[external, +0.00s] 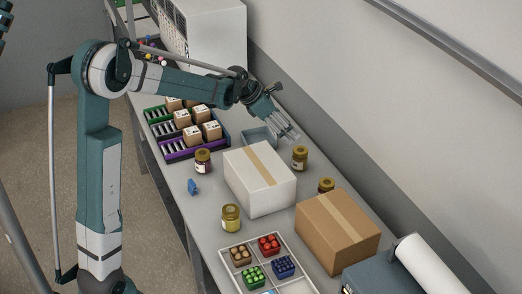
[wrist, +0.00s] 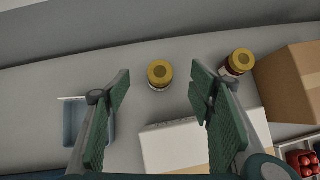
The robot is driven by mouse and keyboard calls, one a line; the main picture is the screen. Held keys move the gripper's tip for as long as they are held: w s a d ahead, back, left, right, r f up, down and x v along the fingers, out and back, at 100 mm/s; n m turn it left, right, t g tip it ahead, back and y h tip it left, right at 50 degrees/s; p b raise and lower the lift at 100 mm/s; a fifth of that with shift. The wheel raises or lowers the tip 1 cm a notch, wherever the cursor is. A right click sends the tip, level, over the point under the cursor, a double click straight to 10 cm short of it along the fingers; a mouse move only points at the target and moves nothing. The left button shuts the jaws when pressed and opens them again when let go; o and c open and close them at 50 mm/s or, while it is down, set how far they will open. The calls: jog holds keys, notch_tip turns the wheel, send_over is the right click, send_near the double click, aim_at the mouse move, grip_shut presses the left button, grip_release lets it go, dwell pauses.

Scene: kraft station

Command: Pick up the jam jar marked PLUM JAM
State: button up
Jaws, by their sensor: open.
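Several gold-lidded jars stand on the grey bench, and I cannot read any label. A pale yellowish jar (external: 300,157) stands behind the white box; its lid (wrist: 159,74) shows between my fingers in the wrist view. A dark red jar (external: 327,186) is partly hidden by the brown box; in the wrist view its body and pale label (wrist: 236,66) show at the upper right. Another dark red jar (external: 203,161) stands by the crates, and a yellowish jar (external: 231,218) stands in front of the white box. My gripper (external: 290,132) is open and empty, above the bench near the pale jar.
A white box (external: 262,190) and a brown box (external: 338,235) stand close to the jars. Crates of small cartons (external: 185,128), a divided tray (external: 237,264) and a blue item (external: 193,187) also occupy the bench.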

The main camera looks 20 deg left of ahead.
jog(key=s+a+n+y+p, duration=0.15)
jog(key=s+a+p, duration=0.25)
jog(key=a, duration=1.2)
jog(key=n+y+p, duration=0.1)
jog(key=y+p, duration=0.1)
jog(key=p, duration=0.3)
send_near(201, 153)
jog(key=f, duration=0.1)
jog(key=w+f, duration=0.1)
jog(key=f+g, duration=0.1)
jog(key=shift+w+d+f, duration=0.1)
jog(key=shift+w+d, duration=0.1)
jog(key=shift+w, duration=0.2)
jog(key=shift+x, duration=1.25)
jog(key=shift+w+d+f, duration=0.1)
jog(key=shift+b+x, duration=0.35)
jog(key=shift+x, duration=2.2)
jog(key=shift+d, duration=0.2)
jog(key=shift+c, duration=0.4)
